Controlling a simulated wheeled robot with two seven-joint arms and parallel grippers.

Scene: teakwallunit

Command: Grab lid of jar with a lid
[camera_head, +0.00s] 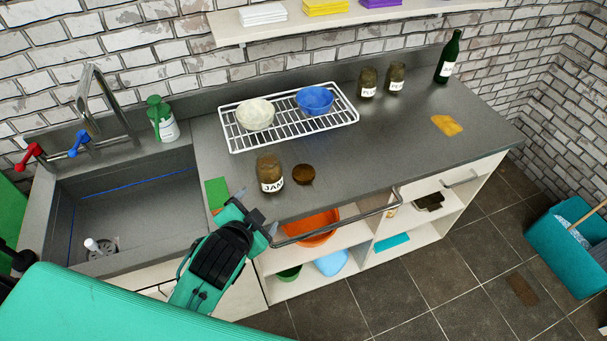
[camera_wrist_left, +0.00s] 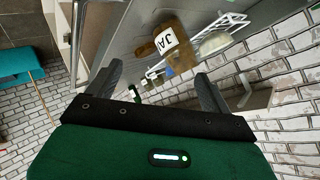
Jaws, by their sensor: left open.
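A brown glass jar with a white "JAM" label (camera_head: 269,178) stands upright near the counter's front edge. A round brown lid (camera_head: 303,174) lies on the counter just right of it. My left gripper (camera_head: 258,211) is open and empty at the front edge, in front of the jar and apart from it. In the left wrist view my gripper (camera_wrist_left: 160,76) has its fingers wide apart, with the jar (camera_wrist_left: 158,27) beyond them. A brown patch beside the label there may be the lid; I cannot tell surely. My right gripper is not in view.
A white wire rack (camera_head: 240,140) with a white and a blue bowl is behind the jar. Two other jars (camera_head: 367,84) and a green bottle (camera_head: 449,58) stand at the back. A grey rail (camera_head: 340,219) runs along the front. A green sponge (camera_head: 216,192) lies beside the sink.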

